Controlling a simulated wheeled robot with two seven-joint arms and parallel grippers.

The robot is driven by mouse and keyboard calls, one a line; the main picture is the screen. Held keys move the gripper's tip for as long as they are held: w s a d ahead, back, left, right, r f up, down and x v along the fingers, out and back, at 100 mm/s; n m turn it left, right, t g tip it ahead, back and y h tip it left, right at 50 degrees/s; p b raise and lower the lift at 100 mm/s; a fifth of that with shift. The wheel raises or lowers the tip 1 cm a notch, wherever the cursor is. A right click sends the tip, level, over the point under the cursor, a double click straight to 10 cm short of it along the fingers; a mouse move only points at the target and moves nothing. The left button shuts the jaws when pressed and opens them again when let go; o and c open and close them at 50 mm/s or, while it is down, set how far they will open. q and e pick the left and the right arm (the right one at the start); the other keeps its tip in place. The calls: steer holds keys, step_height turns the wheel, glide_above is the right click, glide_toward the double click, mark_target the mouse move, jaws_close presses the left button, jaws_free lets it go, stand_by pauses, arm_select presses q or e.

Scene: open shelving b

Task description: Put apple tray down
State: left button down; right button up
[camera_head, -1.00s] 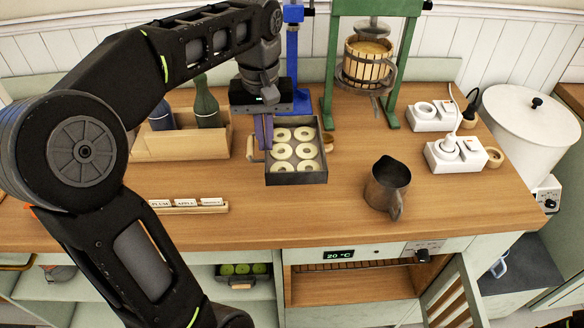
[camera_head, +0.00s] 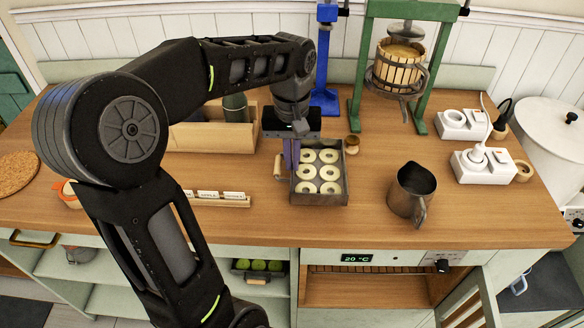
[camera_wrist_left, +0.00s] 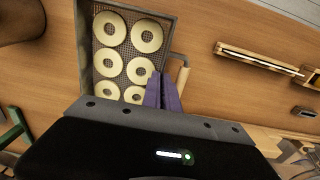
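The apple tray (camera_head: 321,201) is a dark, shallow tray with a mesh bottom, holding several pale apple rings. It is level at the middle of the wooden counter; I cannot tell whether its bottom fully touches the wood. My left gripper (camera_head: 291,166) points down at the tray's left wall, beside a wooden handle (camera_head: 278,167). In the left wrist view the purple fingers (camera_wrist_left: 162,91) are close together on the wall of the tray (camera_wrist_left: 83,45), near its handle (camera_wrist_left: 183,76). The contact is partly hidden. My right gripper is not in view.
A metal jug (camera_head: 411,192) stands right of the tray. A label rack (camera_head: 220,200) and a wooden bottle box (camera_head: 205,138) are left. Counter in front of the tray is clear.

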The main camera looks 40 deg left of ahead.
arm_select(q)
step_height(320, 180, down, 3)
steer(key=shift+f, duration=0.1)
steer(key=shift+f, duration=0.15)
steer(key=c, duration=1.6)
jaws_free()
steer(key=shift+c, duration=0.2)
steer(key=shift+r, duration=0.2)
step_height(320, 180, up, 8)
steer(key=shift+r, duration=0.15)
step_height(320, 180, up, 4)
steer(key=shift+f+p, duration=0.2)
steer(key=shift+p, duration=0.95)
